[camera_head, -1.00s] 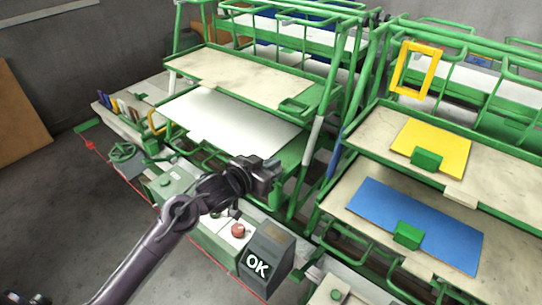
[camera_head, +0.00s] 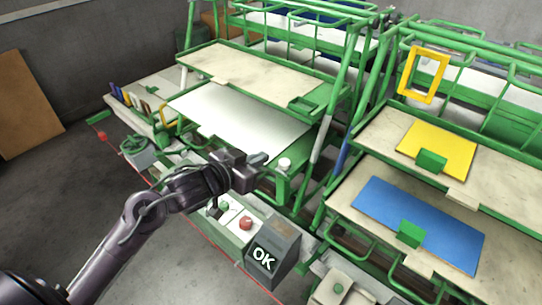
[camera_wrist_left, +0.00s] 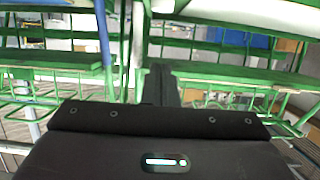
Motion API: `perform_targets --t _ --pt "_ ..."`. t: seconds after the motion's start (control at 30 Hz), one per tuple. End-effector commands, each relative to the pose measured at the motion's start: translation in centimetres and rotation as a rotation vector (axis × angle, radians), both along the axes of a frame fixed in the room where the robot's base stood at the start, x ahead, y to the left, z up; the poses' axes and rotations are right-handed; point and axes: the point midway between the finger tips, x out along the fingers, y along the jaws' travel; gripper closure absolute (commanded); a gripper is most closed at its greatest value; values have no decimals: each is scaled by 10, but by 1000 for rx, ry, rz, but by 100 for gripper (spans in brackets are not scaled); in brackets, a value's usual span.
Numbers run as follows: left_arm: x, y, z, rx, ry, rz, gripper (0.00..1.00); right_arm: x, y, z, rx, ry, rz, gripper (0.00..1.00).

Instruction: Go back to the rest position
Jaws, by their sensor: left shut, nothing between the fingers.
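My left gripper (camera_head: 262,160) is shut and empty. In the head view it hangs in front of the green frame, above the control boxes and just off the front edge of the white panel (camera_head: 235,120). It also shows in the left wrist view, where its dark body fills the lower part and the fingers (camera_wrist_left: 163,85) point toward the green racks. My left arm (camera_head: 140,215) reaches in from the lower left. My right gripper is in neither view.
A control box with a red button (camera_head: 246,223) and a grey "OK" box (camera_head: 270,256) stand below the gripper. On the right, green racks hold a yellow plate (camera_head: 437,150) and a blue plate (camera_head: 425,225). A yellow frame (camera_head: 423,75) hangs above. Grey floor (camera_head: 60,180) is clear at left.

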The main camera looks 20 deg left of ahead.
Motion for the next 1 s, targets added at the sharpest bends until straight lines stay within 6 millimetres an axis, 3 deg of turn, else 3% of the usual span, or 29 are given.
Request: perform_targets --t 0.2,0.77,0.87,1.0 --pt "-14 5 4 1 1 -1 100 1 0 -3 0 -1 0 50" --pt "-15 5 3 4 5 6 100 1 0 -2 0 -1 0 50" --pt "-21 5 -9 29 41 48 100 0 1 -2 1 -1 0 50" --pt "-47 8 -49 118 195 167 100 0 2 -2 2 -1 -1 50"
